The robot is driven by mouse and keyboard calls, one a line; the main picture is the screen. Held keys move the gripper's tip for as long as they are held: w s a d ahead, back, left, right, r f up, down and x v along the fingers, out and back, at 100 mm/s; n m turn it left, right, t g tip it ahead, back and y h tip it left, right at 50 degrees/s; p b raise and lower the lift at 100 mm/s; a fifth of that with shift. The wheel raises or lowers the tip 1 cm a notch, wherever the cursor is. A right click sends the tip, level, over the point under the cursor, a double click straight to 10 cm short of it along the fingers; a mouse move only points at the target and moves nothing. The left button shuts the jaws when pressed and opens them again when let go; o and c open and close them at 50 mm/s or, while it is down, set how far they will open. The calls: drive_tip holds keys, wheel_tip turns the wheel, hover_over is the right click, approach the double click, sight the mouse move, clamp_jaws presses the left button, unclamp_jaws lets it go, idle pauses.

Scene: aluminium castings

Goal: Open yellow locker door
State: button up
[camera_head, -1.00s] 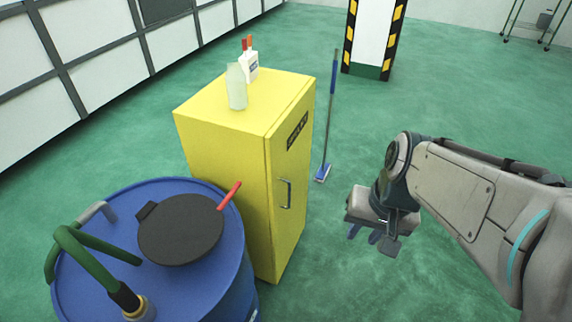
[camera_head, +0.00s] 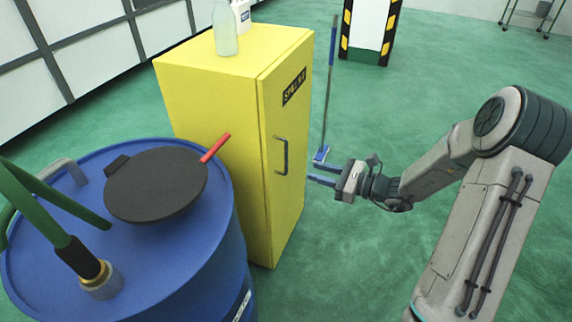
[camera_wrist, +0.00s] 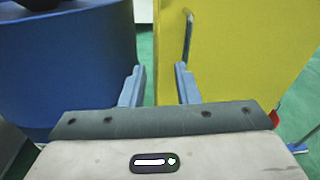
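The yellow locker (camera_head: 205,95) stands in the middle of the head view, and its door (camera_head: 285,200) is shut, facing right. A grey vertical handle (camera_head: 282,156) is on the door. My gripper (camera_head: 317,174) is to the right of the handle, fingers pointing left at it, with a gap between. In the wrist view the two blue fingers (camera_wrist: 158,85) are apart with nothing between them. The handle (camera_wrist: 188,38) shows there ahead of the right finger, beyond its tip.
A blue drum (camera_head: 215,235) with a black lid (camera_head: 155,185) and a red-handled tool stands left of the locker. Bottles (camera_head: 226,32) stand on the locker. A blue mop (camera_head: 322,153) stands behind my gripper. A striped pillar (camera_head: 370,30) is at the back. Green floor is open at right.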

wheel_tip(320, 180, down, 2)
drive_tip(key=w+d+m+t, duration=0.2)
drive_tip(key=b, duration=0.2)
hover_over(286, 171)
drive_tip(key=shift+w+a+f+m, duration=0.1)
drive_tip(key=shift+w+f+m, duration=0.05)
drive_tip(key=shift+w+m, duration=0.15)
clamp_jaws()
